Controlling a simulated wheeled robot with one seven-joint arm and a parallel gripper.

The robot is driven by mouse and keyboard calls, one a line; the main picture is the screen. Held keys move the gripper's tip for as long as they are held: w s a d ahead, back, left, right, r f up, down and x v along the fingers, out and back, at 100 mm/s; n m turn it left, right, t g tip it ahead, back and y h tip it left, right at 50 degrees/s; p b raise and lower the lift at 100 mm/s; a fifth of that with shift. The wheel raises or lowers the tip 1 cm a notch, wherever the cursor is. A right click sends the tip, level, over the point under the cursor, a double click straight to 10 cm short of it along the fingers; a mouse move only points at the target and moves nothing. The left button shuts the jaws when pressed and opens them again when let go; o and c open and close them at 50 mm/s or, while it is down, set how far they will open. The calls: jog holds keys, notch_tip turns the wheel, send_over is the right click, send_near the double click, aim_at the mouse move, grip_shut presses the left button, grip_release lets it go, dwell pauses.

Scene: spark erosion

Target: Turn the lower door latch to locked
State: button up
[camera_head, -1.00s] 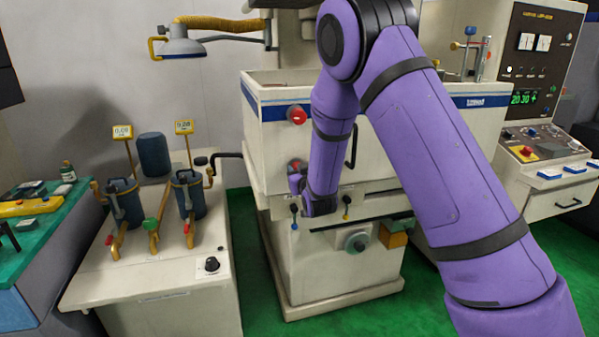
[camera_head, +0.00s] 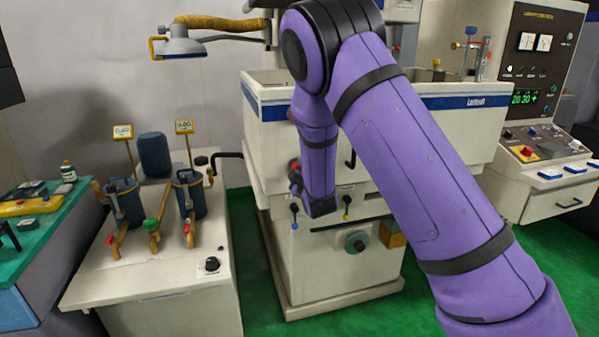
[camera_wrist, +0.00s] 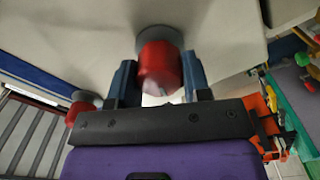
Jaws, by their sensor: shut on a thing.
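The lower door latch, a red knob on a grey round base (camera_wrist: 158,72), stands out from the pale tank door in the wrist view. My gripper (camera_wrist: 158,85) has its two blue-grey fingers on either side of the knob and is shut on it. In the head view a small red part of the lower latch (camera_head: 295,165) shows beside my gripper (camera_head: 297,182), which is mostly hidden by my wrist. The upper latch, a second red knob (camera_wrist: 78,108), is at the left of the wrist view. The latch's exact turn angle cannot be told.
The tank front (camera_head: 265,150) has a blue stripe along its top. Small levers (camera_head: 294,212) and a round handwheel (camera_head: 356,242) sit below the latch. A pump bench (camera_head: 170,265) stands to the left. The green floor is clear in front of the machine.

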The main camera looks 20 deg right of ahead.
jog(key=shift+n, duration=1.9)
jog(key=o, duration=0.9)
jog(key=shift+o, duration=0.2)
jog(key=shift+s, duration=0.1)
jog(key=s, duration=1)
jog(key=shift+s, duration=0.3)
